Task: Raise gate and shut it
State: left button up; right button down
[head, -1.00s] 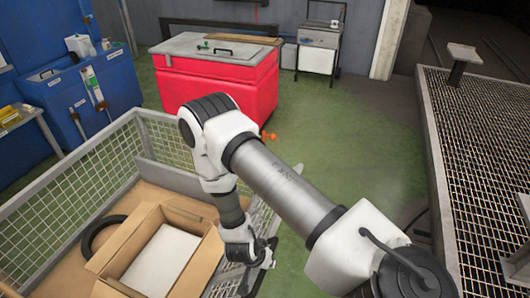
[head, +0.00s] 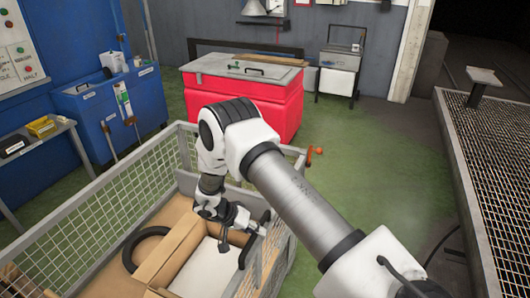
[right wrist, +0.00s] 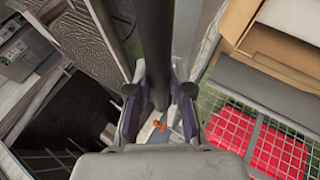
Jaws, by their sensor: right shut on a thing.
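The gate (head: 277,254) is the grey mesh panel on the right side of the mesh cage (head: 118,212). It stands roughly upright, though its lower part is out of frame. My right gripper (head: 247,226) is at the gate's upper edge, shut on a dark bar. In the right wrist view this dark bar (right wrist: 150,55) runs between the fingers of the right gripper (right wrist: 160,112). An orange latch handle (head: 314,153) sits by the cage's far right corner; it also shows small in the wrist view (right wrist: 159,125). My left gripper is not in view.
Inside the cage are an open cardboard box (head: 172,258) and a black ring (head: 146,246). A red bin (head: 245,98) stands behind the cage, a blue cabinet (head: 90,115) at the left. A raised grating platform (head: 495,140) bounds the right. Green floor between is clear.

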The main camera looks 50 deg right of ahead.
jog(key=shift+w+a+f, duration=0.15)
jog(key=shift+f, duration=0.2)
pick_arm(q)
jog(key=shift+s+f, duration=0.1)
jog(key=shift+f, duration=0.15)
pick_arm(e)
jog(key=shift+r, duration=0.1)
jog(key=c, duration=1.1)
grip_release()
jog(key=shift+w, duration=0.1)
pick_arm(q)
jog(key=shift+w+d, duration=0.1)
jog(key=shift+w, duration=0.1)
pick_arm(e)
jog(key=shift+o, duration=0.2)
jog(key=v, duration=1.2)
jog(key=shift+w, duration=0.3)
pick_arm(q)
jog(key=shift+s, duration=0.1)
pick_arm(e)
jog(key=shift+s+f, duration=0.1)
jog(key=shift+f, duration=0.1)
